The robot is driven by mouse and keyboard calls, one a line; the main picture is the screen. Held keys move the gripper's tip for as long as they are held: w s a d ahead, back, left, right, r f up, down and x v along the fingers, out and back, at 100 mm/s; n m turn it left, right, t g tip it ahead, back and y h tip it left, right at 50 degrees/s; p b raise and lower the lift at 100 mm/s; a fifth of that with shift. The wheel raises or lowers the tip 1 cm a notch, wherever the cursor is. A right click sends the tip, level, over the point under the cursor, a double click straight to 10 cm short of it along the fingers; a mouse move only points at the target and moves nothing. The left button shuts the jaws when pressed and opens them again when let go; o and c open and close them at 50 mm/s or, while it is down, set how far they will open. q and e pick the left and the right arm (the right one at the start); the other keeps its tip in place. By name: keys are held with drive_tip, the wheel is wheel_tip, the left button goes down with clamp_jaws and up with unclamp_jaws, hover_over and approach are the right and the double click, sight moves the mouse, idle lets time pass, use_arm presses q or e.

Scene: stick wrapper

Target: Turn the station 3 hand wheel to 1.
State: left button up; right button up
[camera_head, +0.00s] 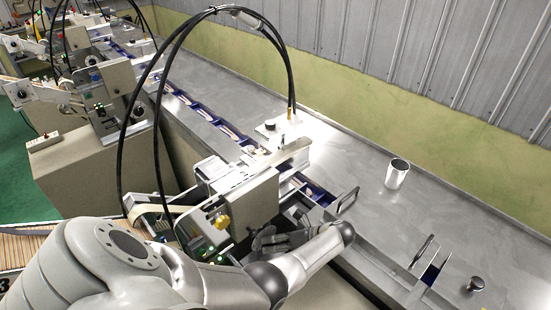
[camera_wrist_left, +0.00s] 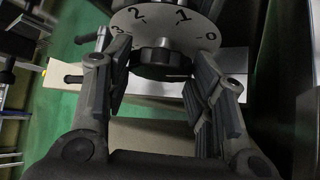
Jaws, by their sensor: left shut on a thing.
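In the left wrist view, the black ribbed hand wheel (camera_wrist_left: 160,62) sits in front of a round grey dial (camera_wrist_left: 162,24) marked 3, 2, 1 and 0 from left to right. My left gripper (camera_wrist_left: 158,72) has its padded fingers on either side of the wheel and is shut on it. I cannot tell which number the wheel points to. In the head view, my left gripper (camera_head: 268,240) is low at the front of the near station machine (camera_head: 250,205). The wheel is hidden there. My right gripper is not in view.
A yellow knob (camera_head: 221,222) on the machine is close to my left gripper. Black hoses (camera_head: 165,85) arch above it. A metal cup (camera_head: 397,174) stands on the steel bench (camera_head: 385,125). More station machines (camera_head: 112,90) stand at the upper left. Green floor (camera_head: 20,180) shows at left.

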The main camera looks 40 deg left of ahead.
use_arm(q)
drive_tip(key=shift+a, duration=0.1)
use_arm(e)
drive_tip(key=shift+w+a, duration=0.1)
use_arm(q)
drive_tip(key=o, duration=1)
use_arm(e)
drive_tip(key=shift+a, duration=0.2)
